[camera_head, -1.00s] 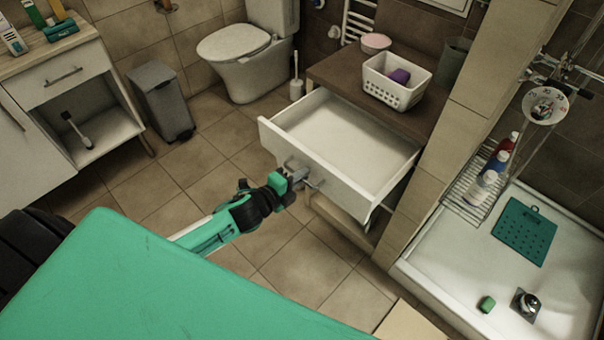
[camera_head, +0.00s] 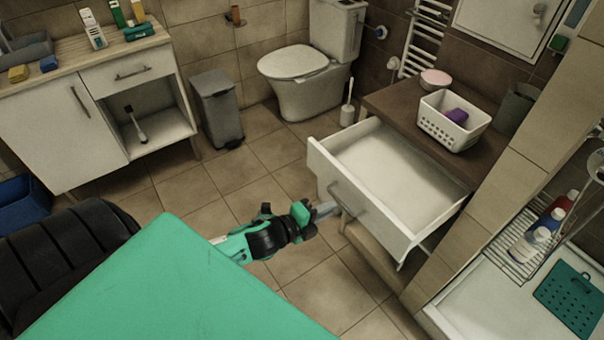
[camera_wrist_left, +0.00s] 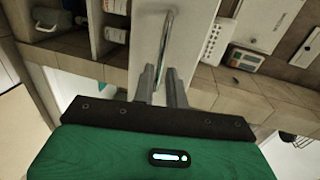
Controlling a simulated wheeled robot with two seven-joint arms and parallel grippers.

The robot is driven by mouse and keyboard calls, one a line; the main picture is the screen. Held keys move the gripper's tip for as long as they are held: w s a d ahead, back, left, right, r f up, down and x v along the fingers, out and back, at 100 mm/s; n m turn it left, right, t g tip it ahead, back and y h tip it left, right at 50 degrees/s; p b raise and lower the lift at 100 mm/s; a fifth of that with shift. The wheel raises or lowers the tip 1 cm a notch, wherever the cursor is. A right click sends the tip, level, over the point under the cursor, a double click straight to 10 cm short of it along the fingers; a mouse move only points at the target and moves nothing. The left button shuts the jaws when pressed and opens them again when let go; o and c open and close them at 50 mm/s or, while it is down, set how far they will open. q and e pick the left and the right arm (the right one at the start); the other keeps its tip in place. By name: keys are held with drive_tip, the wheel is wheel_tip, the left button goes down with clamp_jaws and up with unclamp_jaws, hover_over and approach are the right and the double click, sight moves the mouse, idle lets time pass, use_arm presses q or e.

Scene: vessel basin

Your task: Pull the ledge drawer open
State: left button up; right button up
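The ledge drawer (camera_head: 400,185) is a white drawer under the brown ledge, and it stands pulled out with its empty inside showing. Its metal bar handle (camera_head: 347,200) is on the drawer front; the handle also shows in the left wrist view (camera_wrist_left: 166,42). My left gripper (camera_head: 332,208) is just in front of the handle. In the left wrist view its two fingers (camera_wrist_left: 163,88) are apart, with the near end of the handle by the gap between them. I cannot tell whether they touch it. My right gripper is not in view.
A white basket (camera_head: 452,122) with a purple item and a pink round container (camera_head: 435,79) stand on the ledge (camera_head: 385,98). The shower tray (camera_head: 480,300) is at right. A toilet (camera_head: 300,70) and grey bin (camera_head: 217,108) stand behind. Floor left of the drawer is clear.

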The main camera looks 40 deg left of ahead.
use_arm(q)
drive_tip(key=v, duration=0.8)
drive_tip(key=shift+s+b, duration=0.2)
drive_tip(key=shift+b, duration=0.15)
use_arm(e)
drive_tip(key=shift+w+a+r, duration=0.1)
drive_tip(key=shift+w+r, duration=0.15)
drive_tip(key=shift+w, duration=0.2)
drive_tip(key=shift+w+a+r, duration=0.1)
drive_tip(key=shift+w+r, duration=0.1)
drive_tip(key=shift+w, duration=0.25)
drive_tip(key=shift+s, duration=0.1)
use_arm(q)
drive_tip(key=shift+f, duration=0.1)
